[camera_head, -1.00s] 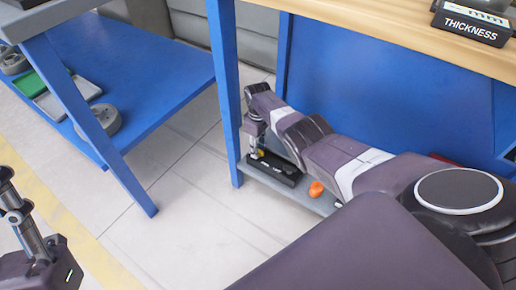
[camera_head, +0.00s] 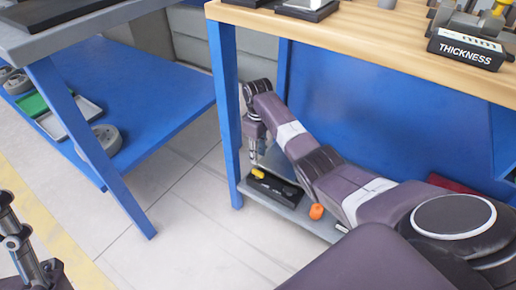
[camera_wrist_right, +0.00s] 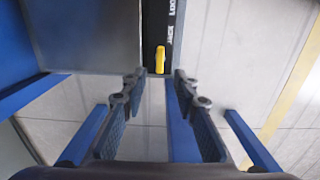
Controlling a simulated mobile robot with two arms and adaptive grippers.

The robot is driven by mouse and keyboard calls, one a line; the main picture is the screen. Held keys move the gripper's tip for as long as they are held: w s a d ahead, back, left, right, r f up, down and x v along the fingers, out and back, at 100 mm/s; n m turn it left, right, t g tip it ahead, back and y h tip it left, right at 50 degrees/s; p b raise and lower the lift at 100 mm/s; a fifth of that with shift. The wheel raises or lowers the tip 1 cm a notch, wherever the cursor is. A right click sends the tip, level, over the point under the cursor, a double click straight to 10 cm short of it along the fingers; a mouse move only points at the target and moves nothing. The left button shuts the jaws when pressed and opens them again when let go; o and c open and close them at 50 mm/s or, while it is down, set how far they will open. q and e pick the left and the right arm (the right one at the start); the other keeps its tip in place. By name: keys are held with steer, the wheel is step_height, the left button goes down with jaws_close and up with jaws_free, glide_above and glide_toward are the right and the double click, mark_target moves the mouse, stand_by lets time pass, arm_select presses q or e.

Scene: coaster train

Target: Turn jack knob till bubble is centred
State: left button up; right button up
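A black block (camera_head: 272,186) with yellow parts lies on the low grey shelf under the wooden bench. In the right wrist view it is a black strip (camera_wrist_right: 160,18) with white lettering and a yellow lever or knob (camera_wrist_right: 160,58). My right gripper (camera_wrist_right: 160,82) is open and empty, its fingers apart on either side of the yellow part's line. In the head view the right gripper (camera_head: 256,158) points down just above the block's left end. My left gripper (camera_head: 18,240) is partly cut off at the left edge; its opening is unclear. No bubble can be made out.
An orange piece (camera_head: 316,211) sits on the low shelf's front edge. A blue bench leg (camera_head: 226,120) stands close left of my right gripper. A "THICKNESS" block (camera_head: 466,48) is on the bench top. The floor in front is clear.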

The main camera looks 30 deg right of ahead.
steer(key=shift+r, duration=1.45)
steer(key=shift+f, duration=0.1)
